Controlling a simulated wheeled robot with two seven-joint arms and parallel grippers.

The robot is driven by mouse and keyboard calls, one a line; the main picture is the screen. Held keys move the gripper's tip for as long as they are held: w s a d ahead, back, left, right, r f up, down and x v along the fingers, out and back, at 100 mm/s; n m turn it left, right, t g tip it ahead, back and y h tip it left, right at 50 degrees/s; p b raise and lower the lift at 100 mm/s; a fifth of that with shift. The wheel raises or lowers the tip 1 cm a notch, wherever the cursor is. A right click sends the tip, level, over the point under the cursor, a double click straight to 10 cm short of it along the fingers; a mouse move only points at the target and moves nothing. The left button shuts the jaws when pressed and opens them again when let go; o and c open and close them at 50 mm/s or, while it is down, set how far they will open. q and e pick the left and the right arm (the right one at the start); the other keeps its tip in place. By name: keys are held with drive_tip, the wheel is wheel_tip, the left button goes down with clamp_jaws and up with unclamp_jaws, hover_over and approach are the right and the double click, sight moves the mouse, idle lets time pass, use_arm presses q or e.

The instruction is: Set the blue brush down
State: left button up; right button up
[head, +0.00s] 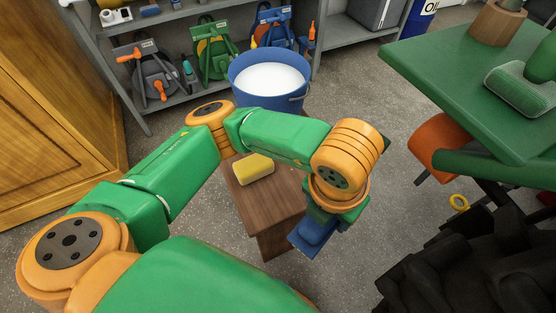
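My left arm reaches in from the left and bends over a small wooden bench (278,213). Its gripper (335,208) points down just right of the bench. The blue brush (313,238) juts out under this gripper, tilted, beside the bench's right front edge and seemingly clear of the floor. The gripper appears shut on the brush, but my wrist hides the fingertips and part of the brush. My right gripper is not in view.
A yellow sponge (253,168) lies on the bench. Behind it is a blue bucket (262,98) with white contents. Grey shelving (180,98) stands at the back, a wooden cabinet (50,110) at left, green tractor bodywork (440,62) and a black tyre (470,265) at right.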

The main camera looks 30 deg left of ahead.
use_arm(q)
drive_tip(key=w+a+f, duration=0.4)
drive_tip(key=w+a, duration=0.2)
drive_tip(key=w, duration=0.1)
drive_tip(key=b, duration=0.2)
hover_over(299, 188)
drive_tip(key=f, duration=0.4)
drive_tip(key=shift+s+d+f, duration=0.35)
drive_tip(key=shift+s, duration=0.05)
drive_tip(key=shift+w+a+f, duration=0.15)
drive_tip(key=shift+w+f, duration=0.05)
drive_tip(key=shift+f, duration=0.1)
wheel_tip(299, 188, down, 3)
drive_tip(key=shift+w+a+r, duration=0.1)
drive_tip(key=shift+f, duration=0.3)
drive_tip(key=shift+f+b, duration=0.15)
drive_tip(key=shift+b, duration=0.15)
drive_tip(key=o, duration=1.5)
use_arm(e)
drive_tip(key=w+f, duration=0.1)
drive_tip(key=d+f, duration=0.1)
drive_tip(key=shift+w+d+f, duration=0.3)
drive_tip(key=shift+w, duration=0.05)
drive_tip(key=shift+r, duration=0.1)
